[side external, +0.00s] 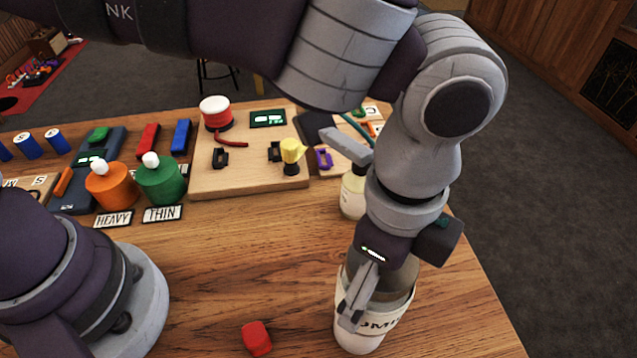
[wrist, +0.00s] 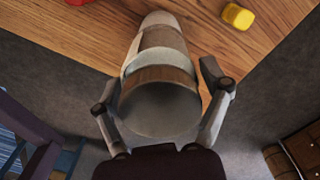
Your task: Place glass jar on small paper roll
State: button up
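The glass jar (side external: 425,280) is a clear cylinder with a pale lettered band, partly hidden by my gripper in the side view. My gripper (side external: 355,300) has one finger across its near side. In the wrist view, the jar (wrist: 160,108) lies between the two fingers of my gripper (wrist: 160,85), which look closed against its sides. Brown wood shows through its glass. A whitish part (side external: 358,338) shows below the band; it also shows in the wrist view (wrist: 155,22). I cannot tell whether this is the jar's base or the small paper roll under it.
A red block (side external: 257,338) lies left of the jar, and a yellow block (wrist: 238,16) lies to its right in the wrist view. A cream bottle (side external: 353,192) stands behind the jar.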

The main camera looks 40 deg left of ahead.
jog(key=shift+o, duration=1)
